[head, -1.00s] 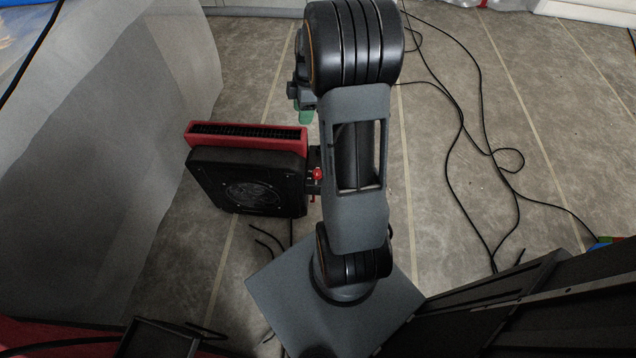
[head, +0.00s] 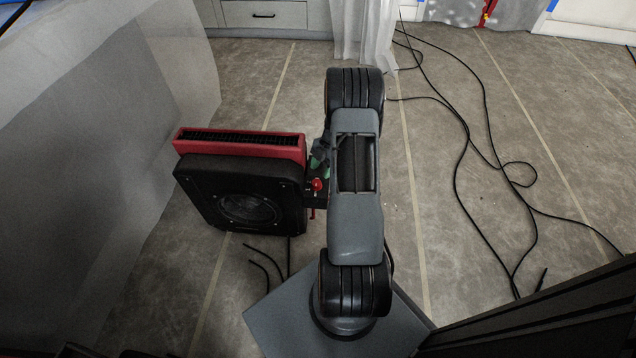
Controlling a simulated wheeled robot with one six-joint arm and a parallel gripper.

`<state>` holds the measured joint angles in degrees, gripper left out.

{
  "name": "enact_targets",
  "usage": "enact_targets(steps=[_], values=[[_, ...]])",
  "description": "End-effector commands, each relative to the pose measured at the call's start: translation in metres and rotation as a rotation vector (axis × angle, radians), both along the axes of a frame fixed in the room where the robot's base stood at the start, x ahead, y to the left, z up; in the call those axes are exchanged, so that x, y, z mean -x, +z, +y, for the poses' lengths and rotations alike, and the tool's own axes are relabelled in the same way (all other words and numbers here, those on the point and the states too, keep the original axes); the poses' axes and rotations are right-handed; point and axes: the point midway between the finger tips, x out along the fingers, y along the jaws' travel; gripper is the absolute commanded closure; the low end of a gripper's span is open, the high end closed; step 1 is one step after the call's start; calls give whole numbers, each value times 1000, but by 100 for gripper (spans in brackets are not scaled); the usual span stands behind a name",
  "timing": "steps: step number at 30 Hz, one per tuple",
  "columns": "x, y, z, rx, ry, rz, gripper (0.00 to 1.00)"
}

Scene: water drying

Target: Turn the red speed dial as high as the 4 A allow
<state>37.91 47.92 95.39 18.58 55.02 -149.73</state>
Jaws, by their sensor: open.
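The red speed dial (head: 317,185) is a small red knob on the dark panel at the right side of the red and black fan unit (head: 240,148). My gripper (head: 318,162) shows only in part, just above the dial in the picture, with green at its fingertips. It is open and holds nothing that I can see. My arm hides its right side, and I cannot tell whether a fingertip touches the dial or panel. The dial's pointer and scale are too small to read, and no ampere reading is in view.
Pale plastic sheeting (head: 110,150) hangs at the left. Dark cables (head: 466,150) lie loose on the grey tiled floor at the right, and more (head: 268,266) lie below the fan unit. A drawer cabinet (head: 275,15) stands at the back.

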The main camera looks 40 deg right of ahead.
Motion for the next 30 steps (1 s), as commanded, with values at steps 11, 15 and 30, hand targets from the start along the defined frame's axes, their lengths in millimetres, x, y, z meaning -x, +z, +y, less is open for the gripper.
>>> enact_targets(steps=[11,15,30], values=[[3,-45,18,-1,-1,1,50],[3,-50,20,0,-1,0,50],[3,-50,21,0,-1,0,68]])
